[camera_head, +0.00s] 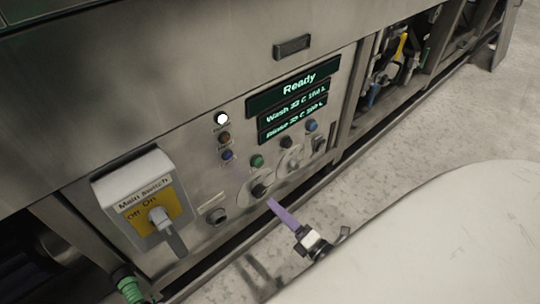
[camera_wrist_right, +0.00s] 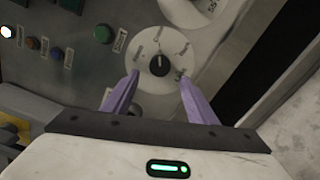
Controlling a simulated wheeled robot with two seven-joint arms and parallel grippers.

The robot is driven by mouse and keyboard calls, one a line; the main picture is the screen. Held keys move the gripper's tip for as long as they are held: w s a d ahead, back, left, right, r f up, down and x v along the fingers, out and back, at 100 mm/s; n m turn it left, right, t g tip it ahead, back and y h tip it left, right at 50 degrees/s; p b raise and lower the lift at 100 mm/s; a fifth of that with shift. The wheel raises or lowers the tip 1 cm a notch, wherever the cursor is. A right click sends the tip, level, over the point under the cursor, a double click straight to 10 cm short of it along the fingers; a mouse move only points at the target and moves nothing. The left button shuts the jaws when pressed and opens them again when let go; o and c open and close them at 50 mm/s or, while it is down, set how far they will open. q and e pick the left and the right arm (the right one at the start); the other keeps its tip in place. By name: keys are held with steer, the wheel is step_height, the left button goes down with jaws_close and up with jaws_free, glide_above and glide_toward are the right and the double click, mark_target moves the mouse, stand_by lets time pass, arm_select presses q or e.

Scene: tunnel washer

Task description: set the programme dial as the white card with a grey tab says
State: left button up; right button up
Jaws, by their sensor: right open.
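A round pale dial with a black knob (camera_wrist_right: 160,65) is in the middle of the right wrist view; its white pointer mark points up in that picture. The labels around it are too blurred to read, so I cannot tell for certain that it is the programme dial. What looks like the same dial (camera_head: 260,189) is low on the panel in the head view. My right gripper (camera_head: 272,203) is open, its purple fingers close to this dial. In the wrist view its fingertips (camera_wrist_right: 158,77) lie either side of the knob, apart from it. No white card with a grey tab shows. My left gripper is out of view.
The display (camera_head: 297,88) reads "Ready" above wash and rinse lines. A second dial (camera_wrist_right: 196,10) is close by, partly cut off. The main switch box (camera_head: 143,205) juts out left of the dials. A lit white lamp (camera_head: 222,119) and several coloured buttons sit above.

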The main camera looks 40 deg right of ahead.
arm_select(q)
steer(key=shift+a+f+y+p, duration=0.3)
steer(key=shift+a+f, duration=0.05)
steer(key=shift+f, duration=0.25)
arm_select(e)
steer(key=s, duration=0.5)
steer(key=shift+d, duration=0.15)
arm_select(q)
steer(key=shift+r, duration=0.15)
